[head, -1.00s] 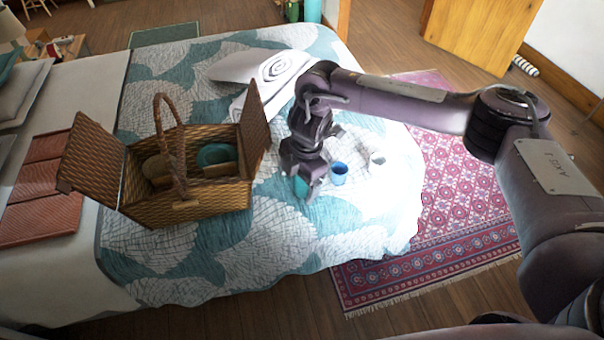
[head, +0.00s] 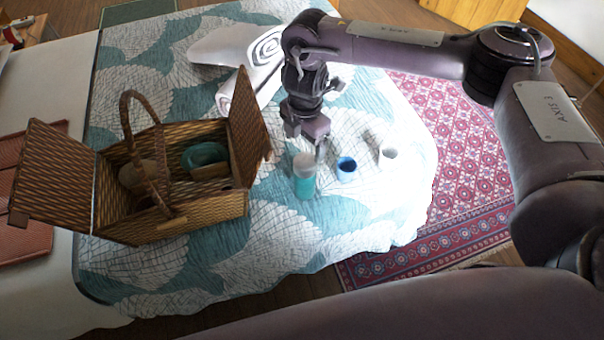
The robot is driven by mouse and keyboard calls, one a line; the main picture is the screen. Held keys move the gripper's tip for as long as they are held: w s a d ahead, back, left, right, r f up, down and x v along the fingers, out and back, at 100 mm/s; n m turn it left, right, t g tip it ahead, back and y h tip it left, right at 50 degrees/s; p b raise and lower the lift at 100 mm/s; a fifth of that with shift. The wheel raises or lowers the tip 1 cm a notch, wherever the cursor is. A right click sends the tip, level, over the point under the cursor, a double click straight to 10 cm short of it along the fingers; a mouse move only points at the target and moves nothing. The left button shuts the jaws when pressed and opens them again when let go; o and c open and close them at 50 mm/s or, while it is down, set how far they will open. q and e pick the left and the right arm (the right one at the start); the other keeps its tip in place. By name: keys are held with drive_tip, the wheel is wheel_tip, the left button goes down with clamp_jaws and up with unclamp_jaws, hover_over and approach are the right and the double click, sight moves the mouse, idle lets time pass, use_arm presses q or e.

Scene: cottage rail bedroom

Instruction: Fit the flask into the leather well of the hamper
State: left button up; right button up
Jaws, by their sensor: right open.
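The flask (head: 304,180), a teal cylinder with a pale grey top, stands upright on the bed to the right of the hamper. The wicker hamper (head: 192,215) is open, its lids raised at both sides and its handle arching over it. Inside are a teal rounded thing (head: 204,154) and a tan rounded thing (head: 136,174); I cannot tell which part is the leather well. My right gripper (head: 318,148) is open and empty, pointing down just above and behind the flask's top. Whether it touches the flask is unclear. My left gripper is out of view.
A blue cup (head: 346,168) and a white cup (head: 388,153) stand right of the flask. A rolled white blanket (head: 238,50) lies behind. The patterned quilt (head: 285,235) in front of the flask is clear. A red rug (head: 455,150) lies beyond the bed.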

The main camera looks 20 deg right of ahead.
sight(303, 160)
wheel_tip(303, 160, down, 4)
drive_tip(key=b, duration=0.3)
drive_tip(key=shift+f+b, duration=0.25)
drive_tip(key=shift+b, duration=0.1)
drive_tip(key=shift+f, duration=0.65)
wheel_tip(303, 160, down, 6)
drive_tip(key=shift+s+d+r+p, duration=0.15)
drive_tip(key=shift+r+p, duration=0.1)
drive_tip(key=shift+p, duration=0.45)
drive_tip(key=shift+f, duration=0.6)
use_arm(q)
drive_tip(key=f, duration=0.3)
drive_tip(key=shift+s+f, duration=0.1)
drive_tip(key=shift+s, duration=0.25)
use_arm(e)
drive_tip(key=c, duration=1.4)
